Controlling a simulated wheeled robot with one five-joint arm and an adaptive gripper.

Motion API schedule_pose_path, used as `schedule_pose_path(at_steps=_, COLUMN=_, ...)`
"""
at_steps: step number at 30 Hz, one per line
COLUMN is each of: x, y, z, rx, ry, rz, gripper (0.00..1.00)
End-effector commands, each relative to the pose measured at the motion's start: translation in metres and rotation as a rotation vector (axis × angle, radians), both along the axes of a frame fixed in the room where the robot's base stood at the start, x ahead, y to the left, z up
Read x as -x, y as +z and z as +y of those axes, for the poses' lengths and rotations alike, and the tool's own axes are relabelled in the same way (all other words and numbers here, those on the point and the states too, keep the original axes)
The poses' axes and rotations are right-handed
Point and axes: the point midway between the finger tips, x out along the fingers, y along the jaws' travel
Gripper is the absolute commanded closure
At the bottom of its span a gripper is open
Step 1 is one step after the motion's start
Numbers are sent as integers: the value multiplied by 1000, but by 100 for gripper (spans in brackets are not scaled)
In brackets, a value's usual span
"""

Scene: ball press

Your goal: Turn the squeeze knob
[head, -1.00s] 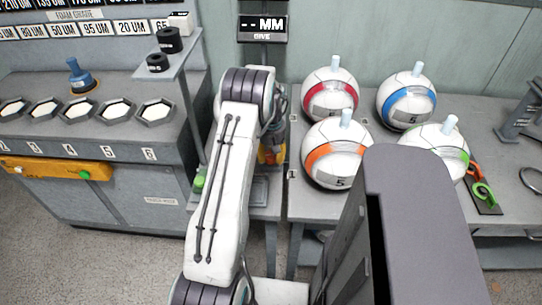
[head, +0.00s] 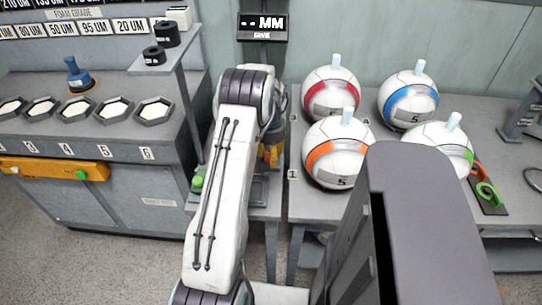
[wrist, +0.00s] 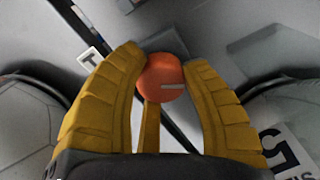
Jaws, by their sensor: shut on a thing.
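The squeeze knob (wrist: 160,78) is a round orange-red piece with a pale line on its face, seen in the wrist view. My gripper (wrist: 164,62) has its yellow ribbed fingers on both sides of the knob and is shut on it. In the head view my gripper (head: 272,154) shows only as a bit of yellow-orange beside my white arm, which hides most of it and the knob.
Balls with red (head: 330,98), blue (head: 408,105), orange (head: 322,150) and green (head: 452,150) bands stand on the bench to the right. A display reading "-- MM" (head: 263,24) hangs above. Left is a counter with several trays (head: 153,111) and an orange bar (head: 50,170).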

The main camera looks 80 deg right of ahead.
Motion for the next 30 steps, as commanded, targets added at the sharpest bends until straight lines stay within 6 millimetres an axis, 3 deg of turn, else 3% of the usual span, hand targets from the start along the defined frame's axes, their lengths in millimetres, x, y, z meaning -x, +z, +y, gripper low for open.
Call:
schedule_pose_path(at_steps=22, x=-1, y=-4, z=6, rx=-21, ry=-80, rz=-1, gripper=91)
schedule_pose_path(at_steps=23, x=-1, y=-4, z=6, rx=-21, ry=-79, rz=-1, gripper=57)
schedule_pose_path(at_steps=30, x=-1, y=-3, z=4, rx=-14, ry=-78, rz=0, gripper=36)
